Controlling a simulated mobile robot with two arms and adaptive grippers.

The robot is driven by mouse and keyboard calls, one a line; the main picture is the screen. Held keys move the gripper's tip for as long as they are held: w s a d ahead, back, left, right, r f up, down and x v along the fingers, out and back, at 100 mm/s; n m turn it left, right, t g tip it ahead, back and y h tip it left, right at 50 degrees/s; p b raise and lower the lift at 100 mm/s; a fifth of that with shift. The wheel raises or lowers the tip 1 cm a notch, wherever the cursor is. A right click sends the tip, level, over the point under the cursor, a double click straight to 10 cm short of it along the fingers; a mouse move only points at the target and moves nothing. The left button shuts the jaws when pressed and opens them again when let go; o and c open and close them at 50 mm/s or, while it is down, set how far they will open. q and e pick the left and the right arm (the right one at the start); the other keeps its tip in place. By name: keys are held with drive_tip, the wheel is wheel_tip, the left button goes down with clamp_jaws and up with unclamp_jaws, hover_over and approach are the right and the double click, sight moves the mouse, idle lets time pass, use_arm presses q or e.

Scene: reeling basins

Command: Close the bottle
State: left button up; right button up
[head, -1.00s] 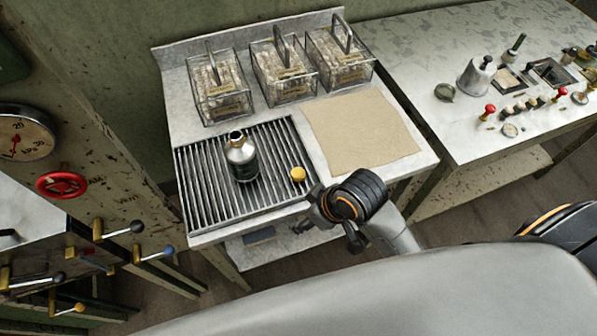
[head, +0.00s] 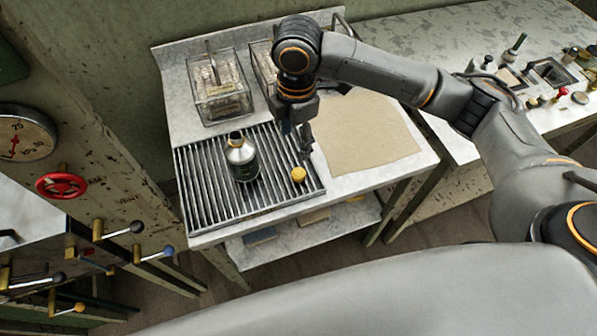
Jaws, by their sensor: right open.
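A silver bottle (head: 242,158) with a dark label stands upright on the ribbed rack at the left of the table. A dark ring shows at its neck, and no yellow cap is on it. A small yellow cap (head: 298,175) lies on the right edge of the rack, apart from the bottle. My right gripper (head: 296,145) is open and points down just above and behind the cap, to the right of the bottle. It holds nothing that I can see. My left gripper is not in view.
The ribbed rack (head: 205,195) sits beside a beige mat (head: 370,140). Wire baskets (head: 220,88) stand along the back, partly hidden by my right arm. A second table (head: 400,40) with small tools is at the right. Levers and a red wheel (head: 62,186) are at the left.

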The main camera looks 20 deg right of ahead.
drive_tip(key=shift+w+d+r, duration=0.25)
drive_tip(key=shift+d+r, duration=0.25)
drive_tip(key=p, duration=0.1)
hover_over(298, 173)
drive_tip(key=f, duration=0.8)
drive_tip(key=shift+w+d+f, duration=0.15)
drive_tip(key=shift+w+f, duration=0.15)
drive_tip(key=shift+f, duration=0.05)
drive_tip(key=shift+s+f+p, duration=0.1)
drive_tip(key=shift+f+p, duration=0.25)
drive_tip(key=f, duration=0.2)
drive_tip(key=f+p, duration=0.1)
drive_tip(key=shift+s+f, duration=0.25)
drive_tip(key=shift+f, duration=0.5)
